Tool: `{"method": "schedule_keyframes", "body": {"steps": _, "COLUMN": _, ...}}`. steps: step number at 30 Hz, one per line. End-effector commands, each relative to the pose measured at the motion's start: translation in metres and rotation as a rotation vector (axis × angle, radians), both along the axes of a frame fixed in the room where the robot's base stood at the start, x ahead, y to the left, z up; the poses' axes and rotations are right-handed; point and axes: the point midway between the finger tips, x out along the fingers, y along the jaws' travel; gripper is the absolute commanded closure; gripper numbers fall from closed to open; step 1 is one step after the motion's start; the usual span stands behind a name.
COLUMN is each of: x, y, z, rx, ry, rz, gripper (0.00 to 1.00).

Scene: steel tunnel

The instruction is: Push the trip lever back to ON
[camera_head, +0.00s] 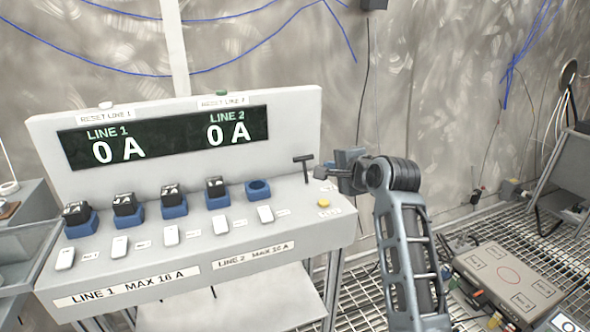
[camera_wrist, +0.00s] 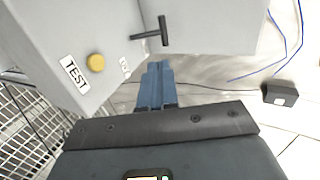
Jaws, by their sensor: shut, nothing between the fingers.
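The trip lever (camera_head: 304,165) is a black T-shaped handle at the right end of the sloped panel in the head view. It stands up from the panel with its crossbar on top. In the wrist view the lever (camera_wrist: 163,31) shows ahead of the fingertips, its stem running left to the panel. My gripper (camera_head: 321,172) is just right of the lever, at about crossbar height. In the wrist view my gripper's blue fingers (camera_wrist: 158,66) are together and empty, with a small visible gap to the lever. A small label beside the lever is too blurred to read surely.
A yellow button (camera_head: 323,203) marked TEST (camera_wrist: 75,74) sits in front of the lever. The console (camera_head: 190,252) has white switches, blue sockets with several black plugs, and a display (camera_head: 165,138) reading 0 A on both lines. A grey case (camera_head: 508,280) lies on the grating at right.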

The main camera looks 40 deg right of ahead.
Motion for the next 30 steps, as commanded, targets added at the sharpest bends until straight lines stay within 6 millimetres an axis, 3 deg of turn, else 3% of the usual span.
{"method": "schedule_keyframes", "body": {"steps": 5, "x": -0.002, "y": -0.006, "z": 0.003, "rx": 0.002, "ry": -0.027, "rz": -0.018, "gripper": 1.00}}
{"method": "schedule_keyframes", "body": {"steps": 21, "x": 0.082, "y": -0.029, "z": -0.029, "rx": 0.003, "ry": -0.023, "rz": -0.015, "gripper": 1.00}}
{"method": "schedule_keyframes", "body": {"steps": 30, "x": 0.113, "y": -0.038, "z": -0.042, "rx": 0.002, "ry": -0.022, "rz": -0.016, "gripper": 1.00}}
